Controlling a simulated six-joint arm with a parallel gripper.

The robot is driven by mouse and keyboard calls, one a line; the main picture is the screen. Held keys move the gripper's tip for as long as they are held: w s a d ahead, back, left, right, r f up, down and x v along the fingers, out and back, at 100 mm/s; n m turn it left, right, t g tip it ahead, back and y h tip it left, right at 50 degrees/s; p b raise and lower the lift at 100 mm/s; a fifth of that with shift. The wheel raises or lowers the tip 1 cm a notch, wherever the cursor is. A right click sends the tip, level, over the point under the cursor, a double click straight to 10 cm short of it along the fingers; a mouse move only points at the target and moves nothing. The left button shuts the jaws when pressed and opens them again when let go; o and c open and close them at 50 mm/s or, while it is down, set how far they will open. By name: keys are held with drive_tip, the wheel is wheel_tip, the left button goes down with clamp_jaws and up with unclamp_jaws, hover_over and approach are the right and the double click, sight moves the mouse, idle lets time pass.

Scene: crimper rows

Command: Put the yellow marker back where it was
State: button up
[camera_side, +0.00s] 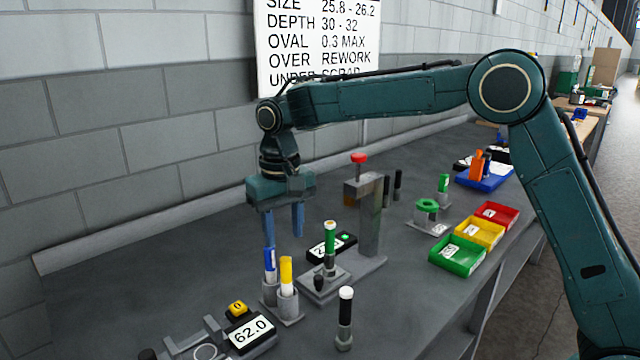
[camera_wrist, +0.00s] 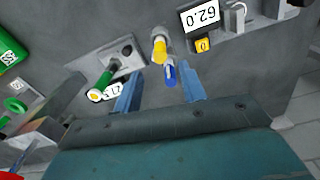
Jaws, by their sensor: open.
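The yellow marker (camera_side: 286,271) stands upright in the front cup of a grey two-cup holder (camera_side: 290,307). It also shows in the wrist view (camera_wrist: 160,50). A blue marker with a white part (camera_side: 270,262) stands in the rear cup, right beside it; it shows in the wrist view too (camera_wrist: 170,74). My gripper (camera_side: 283,236) points down, open and empty, above and a little behind the markers. In the wrist view its fingertips (camera_wrist: 158,88) are spread, with the blue marker's top near the gap and the yellow one farther out.
A press stand with a red knob (camera_side: 360,158) and a green-capped piece (camera_side: 330,240) stand close on the right. A display reading 62.0 (camera_side: 250,332) lies in front. A white-topped dark cylinder (camera_side: 345,315) stands front right. Red, yellow and green bins (camera_side: 458,268) are farther right.

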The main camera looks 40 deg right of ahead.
drive_tip(key=shift+r, duration=0.5)
drive_tip(key=shift+s+d+r, duration=0.25)
drive_tip(key=shift+r, duration=0.05)
drive_tip(key=s+d+r+t, duration=0.1)
drive_tip(key=s+d+r, duration=0.25)
drive_tip(key=s, duration=0.35)
drive_tip(key=s+d+r+n+t, duration=0.1)
drive_tip(key=s+d+r+t, duration=0.1)
drive_tip(key=s+d, duration=0.35)
drive_tip(key=s+d+r+t, duration=0.1)
drive_tip(key=s+d+r, duration=0.1)
drive_tip(key=s, duration=0.7)
drive_tip(key=s+d+f+t, duration=0.1)
drive_tip(key=s+f, duration=0.3)
drive_tip(key=s, duration=0.5)
drive_tip(key=shift+s+d+f+n+t, duration=0.2)
drive_tip(key=shift+s+d+n+t, duration=0.1)
drive_tip(key=shift+d+n, duration=0.15)
